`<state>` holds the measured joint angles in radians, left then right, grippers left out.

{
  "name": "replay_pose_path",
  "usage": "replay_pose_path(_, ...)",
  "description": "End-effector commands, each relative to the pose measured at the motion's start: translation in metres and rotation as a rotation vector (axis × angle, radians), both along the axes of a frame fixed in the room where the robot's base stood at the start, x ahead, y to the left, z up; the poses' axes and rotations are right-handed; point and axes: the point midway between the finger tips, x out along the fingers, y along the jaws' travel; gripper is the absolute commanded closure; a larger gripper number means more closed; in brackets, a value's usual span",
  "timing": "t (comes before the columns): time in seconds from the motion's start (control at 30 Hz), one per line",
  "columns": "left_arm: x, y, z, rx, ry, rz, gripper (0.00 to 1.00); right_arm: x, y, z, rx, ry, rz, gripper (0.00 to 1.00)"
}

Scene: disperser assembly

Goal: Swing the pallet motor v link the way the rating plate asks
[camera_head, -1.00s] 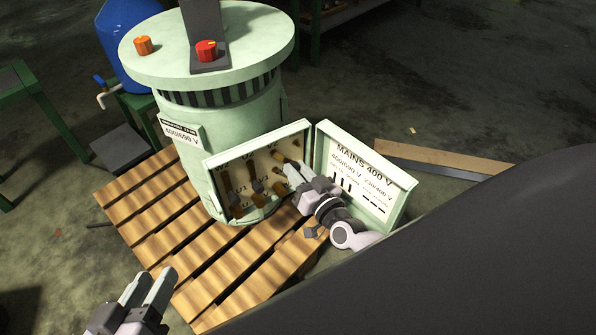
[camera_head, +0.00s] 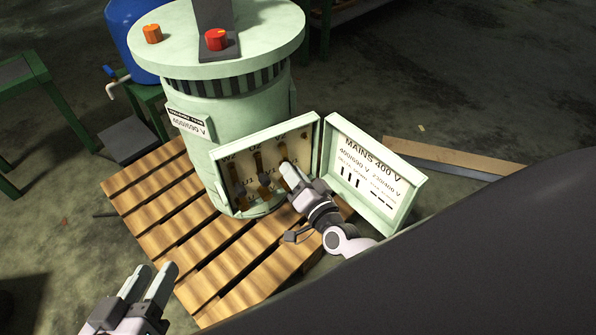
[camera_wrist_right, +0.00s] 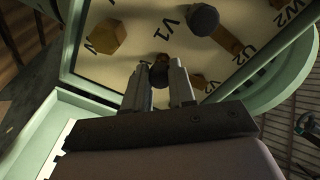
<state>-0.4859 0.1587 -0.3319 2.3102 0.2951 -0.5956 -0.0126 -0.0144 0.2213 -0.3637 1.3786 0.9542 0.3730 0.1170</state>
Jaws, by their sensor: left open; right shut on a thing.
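The pale green motor (camera_head: 228,95) stands on a wooden pallet. Its rating plate (camera_head: 187,123) reads 400/690 V. The open terminal box (camera_head: 318,125) shows a cream board with brass links and dark knobs; labels W2, U2, V1 and U1 are legible. My right gripper (camera_head: 287,168) reaches into its right side. In the right wrist view its fingers (camera_wrist_right: 159,85) are shut on a dark knob (camera_wrist_right: 159,75), apparently the V link's, beside a brass nut (camera_wrist_right: 105,37); its brass bar is mostly hidden. My left gripper (camera_head: 157,280) is open and empty at the lower left.
The hinged lid (camera_head: 372,175) stands open on the right, marked MAINS 400 V, with bar diagrams under 400/690 V and 230/400 V. Another link's knob (camera_wrist_right: 202,19) sits near the held one. The pallet (camera_head: 160,215) is clear in front.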

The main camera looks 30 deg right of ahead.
Motion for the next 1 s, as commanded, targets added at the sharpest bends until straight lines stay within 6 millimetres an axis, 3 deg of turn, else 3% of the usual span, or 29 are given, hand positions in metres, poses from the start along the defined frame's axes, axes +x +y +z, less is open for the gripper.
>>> replay_pose_path(0.3, 0.0009, 0.0016, 0.0036, 0.004, -0.018, 0.003, 0.58, -0.0011, 0.0075, -0.0012, 0.114, 0.010, 0.001, 1.00)
replay_pose_path(0.8, 0.0014, 0.0011, 0.0022, 0.003, -0.015, 0.005, 0.58, -0.0013, 0.0091, -0.0011, 0.136, 0.012, 0.002, 1.00)
replay_pose_path(0.83, 0.0014, 0.0011, 0.0022, 0.002, -0.013, 0.005, 0.58, -0.0013, 0.0091, -0.0011, 0.136, 0.012, 0.002, 0.66)
replay_pose_path(0.87, 0.0015, 0.0010, 0.0022, 0.002, -0.013, 0.005, 0.58, -0.0013, 0.0091, -0.0011, 0.136, 0.012, 0.002, 0.56)
replay_pose_path(0.9, 0.0016, 0.0010, 0.0020, 0.002, -0.013, 0.005, 0.58, -0.0012, 0.0090, -0.0010, 0.135, 0.012, 0.002, 0.49)
replay_pose_path(1.0, 0.0016, 0.0009, 0.0019, 0.002, -0.013, 0.005, 0.58, -0.0011, 0.0088, -0.0008, 0.134, 0.011, 0.001, 0.49)
